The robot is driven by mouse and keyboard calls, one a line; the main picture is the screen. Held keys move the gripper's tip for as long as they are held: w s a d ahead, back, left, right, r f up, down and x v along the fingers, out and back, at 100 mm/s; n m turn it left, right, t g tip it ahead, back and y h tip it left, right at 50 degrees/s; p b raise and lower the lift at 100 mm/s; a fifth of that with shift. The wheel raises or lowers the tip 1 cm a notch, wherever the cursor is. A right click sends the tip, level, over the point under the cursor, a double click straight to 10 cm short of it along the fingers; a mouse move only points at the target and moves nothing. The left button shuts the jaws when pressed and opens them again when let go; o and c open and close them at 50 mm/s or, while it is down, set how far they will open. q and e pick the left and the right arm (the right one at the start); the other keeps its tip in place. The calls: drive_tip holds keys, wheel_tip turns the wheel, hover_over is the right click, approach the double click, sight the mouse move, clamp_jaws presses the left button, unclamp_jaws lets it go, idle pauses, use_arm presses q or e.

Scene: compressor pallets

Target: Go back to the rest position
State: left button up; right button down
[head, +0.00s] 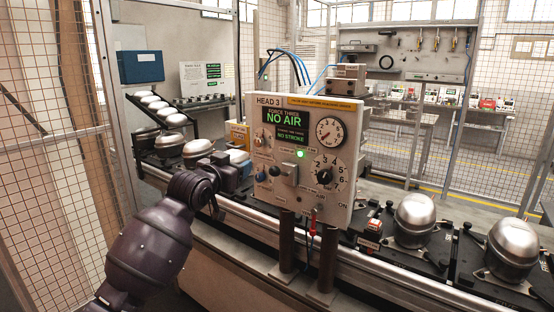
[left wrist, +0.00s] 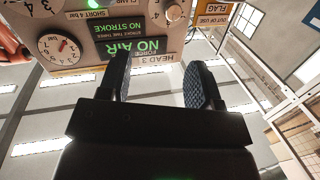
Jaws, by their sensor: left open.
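My left arm comes in from the lower left of the head view. Its gripper (head: 232,166) is beside the left edge of the Head 3 control panel (head: 335,205), in front of the conveyor line. In the left wrist view the two dark fingers (left wrist: 158,82) stand apart with nothing between them. The panel (left wrist: 88,62) shows upside down beyond them there; I cannot tell whether a finger touches it. Its screen (head: 284,127) reads "NO AIR" and "NO STROKE", and a green lamp (head: 300,154) is lit. My right gripper is not in view.
Silver compressors (head: 415,220) sit on black pallets along the conveyor rail (head: 350,262), on both sides of the panel. Two brown posts (head: 327,255) stand below the panel. Mesh fencing (head: 60,110) closes the left side. A workbench (head: 405,118) stands behind.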

use_arm(q)
drive_tip(key=s+a+f+n+y, duration=0.15)
drive_tip(key=s+a+f, duration=0.35)
drive_tip(key=s+f, duration=0.6)
drive_tip(key=s+a+f+n+y, duration=0.1)
drive_tip(key=s+a+f+y, duration=0.2)
drive_tip(key=s+a+f, duration=0.7)
drive_tip(key=s+a+f+n+g+y, duration=0.2)
drive_tip(key=s+f+n+g+y, duration=0.1)
drive_tip(key=s+f, duration=1.8)
drive_tip(key=shift+s+f+g, duration=0.2)
drive_tip(key=shift+s+g, duration=0.4)
drive_tip(key=shift+s, duration=0.15)
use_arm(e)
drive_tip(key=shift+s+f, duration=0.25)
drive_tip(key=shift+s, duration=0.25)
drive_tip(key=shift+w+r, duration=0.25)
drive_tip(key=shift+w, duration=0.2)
use_arm(q)
drive_tip(key=shift+w+d, duration=0.1)
drive_tip(key=shift+d, duration=0.05)
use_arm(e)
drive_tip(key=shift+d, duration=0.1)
